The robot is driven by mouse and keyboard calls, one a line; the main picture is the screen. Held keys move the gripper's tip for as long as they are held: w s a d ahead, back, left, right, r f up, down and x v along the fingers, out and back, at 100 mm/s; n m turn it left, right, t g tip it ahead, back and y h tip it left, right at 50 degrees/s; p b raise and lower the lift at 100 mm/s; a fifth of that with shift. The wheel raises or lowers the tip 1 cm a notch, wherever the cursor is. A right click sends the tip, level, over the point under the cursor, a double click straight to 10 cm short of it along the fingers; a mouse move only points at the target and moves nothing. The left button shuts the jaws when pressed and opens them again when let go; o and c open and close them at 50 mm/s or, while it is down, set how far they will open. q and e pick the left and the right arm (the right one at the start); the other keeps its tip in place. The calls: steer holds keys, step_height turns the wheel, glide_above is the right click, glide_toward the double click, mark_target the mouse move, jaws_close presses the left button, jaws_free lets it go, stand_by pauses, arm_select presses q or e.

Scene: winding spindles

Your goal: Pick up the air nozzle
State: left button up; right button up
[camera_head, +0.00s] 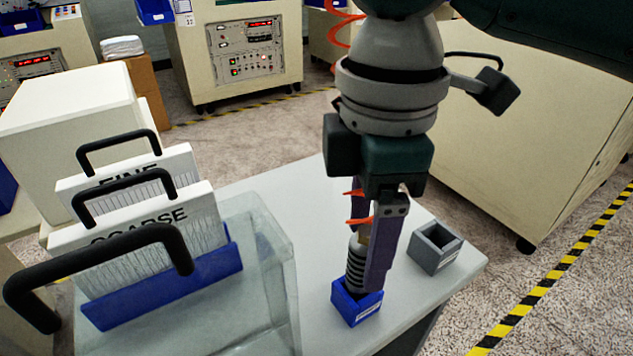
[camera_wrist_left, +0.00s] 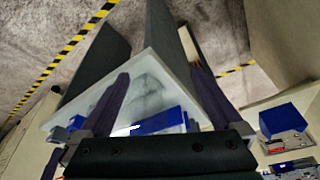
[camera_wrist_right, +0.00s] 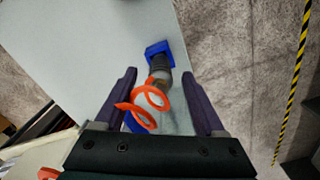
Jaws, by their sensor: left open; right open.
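The air nozzle (camera_head: 355,268) is a dark ribbed piece standing upright in a small blue holder (camera_head: 357,306) on the table. In the right wrist view the nozzle (camera_wrist_right: 159,70) has an orange coiled hose (camera_wrist_right: 149,101) running from it towards me. My right gripper (camera_head: 370,272) is over the holder, pointing down, its fingers open on either side of the nozzle. The front finger hides part of the nozzle in the head view; I cannot tell whether either finger touches it. My left gripper (camera_wrist_left: 158,73) is open and empty, visible only in the left wrist view.
A grey open box (camera_head: 436,247) stands right of the holder. On the left are a clear-walled bin (camera_head: 265,270) and white panels marked FINE and COARSE (camera_head: 150,235) with black handles. A beige cabinet (camera_head: 535,150) stands behind the table.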

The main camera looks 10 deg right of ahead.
mark_target(360, 277)
step_height(360, 277, down, 4)
steer(key=shift+f, duration=0.15)
jaws_close()
stand_by(0.6)
